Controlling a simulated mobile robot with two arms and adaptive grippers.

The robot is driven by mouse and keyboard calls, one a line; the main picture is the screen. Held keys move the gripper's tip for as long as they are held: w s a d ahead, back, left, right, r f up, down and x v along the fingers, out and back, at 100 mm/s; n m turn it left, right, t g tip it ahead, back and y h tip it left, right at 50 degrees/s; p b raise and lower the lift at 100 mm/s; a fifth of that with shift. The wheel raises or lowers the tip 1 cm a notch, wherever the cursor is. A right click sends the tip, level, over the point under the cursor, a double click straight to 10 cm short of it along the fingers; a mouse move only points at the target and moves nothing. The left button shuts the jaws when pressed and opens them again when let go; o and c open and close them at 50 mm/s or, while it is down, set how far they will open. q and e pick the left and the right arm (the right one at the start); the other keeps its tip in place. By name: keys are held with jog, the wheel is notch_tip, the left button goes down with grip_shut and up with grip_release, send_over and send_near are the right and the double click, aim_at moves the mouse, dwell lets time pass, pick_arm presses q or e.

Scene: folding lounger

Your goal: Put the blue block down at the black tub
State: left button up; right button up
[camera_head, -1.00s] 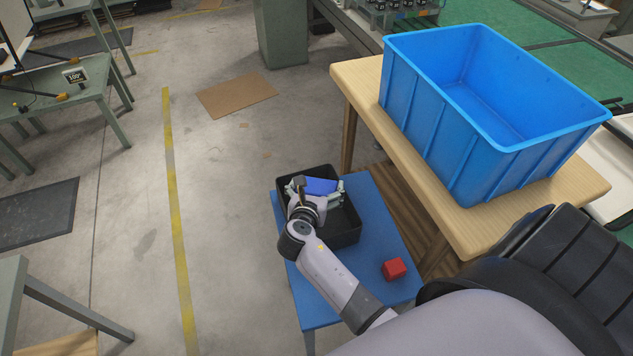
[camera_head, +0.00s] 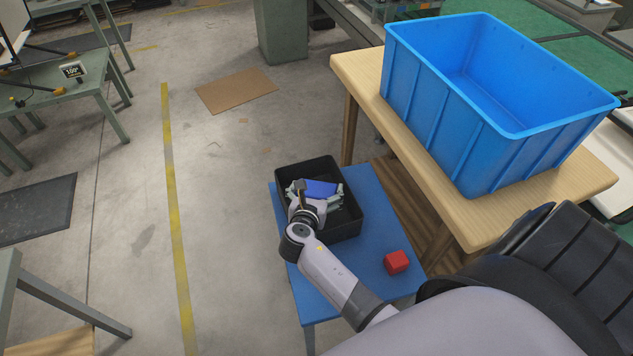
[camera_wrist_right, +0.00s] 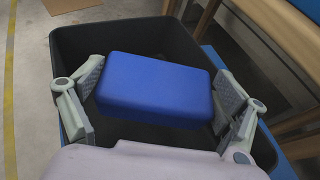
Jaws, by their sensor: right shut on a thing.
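The blue block (camera_head: 320,188) is held between the fingers of my right gripper (camera_head: 315,192). In the right wrist view the blue block (camera_wrist_right: 155,88) lies between the two finger pads of the gripper (camera_wrist_right: 160,100), within the outline of the black tub (camera_wrist_right: 130,38). The black tub (camera_head: 352,224) stands on a small blue table. The block is over or inside the tub; I cannot tell whether it touches the floor of the tub. My left gripper is not in view.
A red cube (camera_head: 397,262) sits on the blue table (camera_head: 380,196), near the tub. A large blue bin (camera_head: 440,120) stands on a wooden table (camera_head: 362,82) to the right. Bare concrete floor lies to the left of the blue table.

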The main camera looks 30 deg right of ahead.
jog(key=o, duration=0.8)
jog(key=shift+c, duration=0.2)
jog(key=shift+s+a, duration=0.1)
jog(key=v, duration=1.1)
jog(key=shift+s+a, duration=0.3)
